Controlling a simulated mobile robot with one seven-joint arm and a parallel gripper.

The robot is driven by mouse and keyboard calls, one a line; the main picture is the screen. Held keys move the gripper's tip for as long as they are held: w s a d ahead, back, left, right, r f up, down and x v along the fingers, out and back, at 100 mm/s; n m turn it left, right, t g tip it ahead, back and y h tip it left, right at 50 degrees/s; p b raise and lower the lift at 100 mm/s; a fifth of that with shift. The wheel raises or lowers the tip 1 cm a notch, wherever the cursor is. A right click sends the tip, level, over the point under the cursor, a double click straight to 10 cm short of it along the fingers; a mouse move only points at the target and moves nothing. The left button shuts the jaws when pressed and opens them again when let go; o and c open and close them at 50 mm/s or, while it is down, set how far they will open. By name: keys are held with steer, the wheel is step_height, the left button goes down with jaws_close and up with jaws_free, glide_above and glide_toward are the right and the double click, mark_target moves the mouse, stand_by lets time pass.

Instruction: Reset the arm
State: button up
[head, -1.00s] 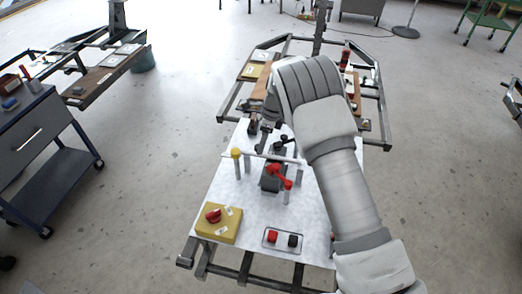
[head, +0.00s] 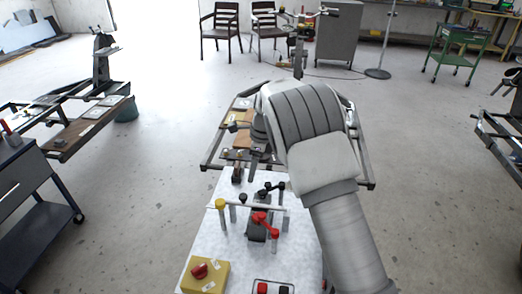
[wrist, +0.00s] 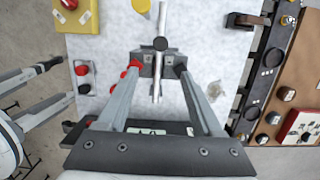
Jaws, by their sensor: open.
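My gripper (wrist: 158,70) is open in the wrist view, its two fingers spread over the white table (wrist: 210,65). A grey block with a metal rod (wrist: 161,15) and red-tipped lever (wrist: 130,70) shows between and beyond the fingertips; I cannot tell whether they touch it. In the head view my arm's thick grey links reach from the lower right over the table, and the gripper is mostly hidden behind them. The red lever (head: 264,222) and yellow-capped post (head: 221,208) stand on the white table (head: 225,250).
A yellow box with a red knob (head: 204,275) sits at the table's front left. Red and black buttons (head: 273,288) are beside it. A blue-grey cart (head: 35,190) stands at the left. Chairs (head: 219,25) and a green cart (head: 458,45) are far back.

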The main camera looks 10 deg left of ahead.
steer(key=s+d+r+n+t, duration=0.1)
steer(key=s+d+r+n, duration=0.4)
steer(key=d+r, duration=0.4)
steer(key=s+d+r+n+t, duration=0.25)
steer(key=s+d+r, duration=0.45)
steer(key=r, duration=0.5)
steer(key=s+d+n, duration=0.3)
steer(key=s, duration=0.4)
steer(key=s+d+n+t+h, duration=0.1)
steer(key=s+d+n, duration=0.3)
steer(key=s, duration=0.3)
steer(key=s+d+r+n+t+h, duration=0.1)
steer(key=s+d+n, duration=0.2)
steer(key=s, duration=0.4)
steer(key=shift+s+d+p, duration=0.2)
steer(key=shift+d+p, duration=0.15)
steer(key=shift+d, duration=0.3)
steer(key=shift+r+n, duration=0.1)
steer(key=shift+n, duration=0.15)
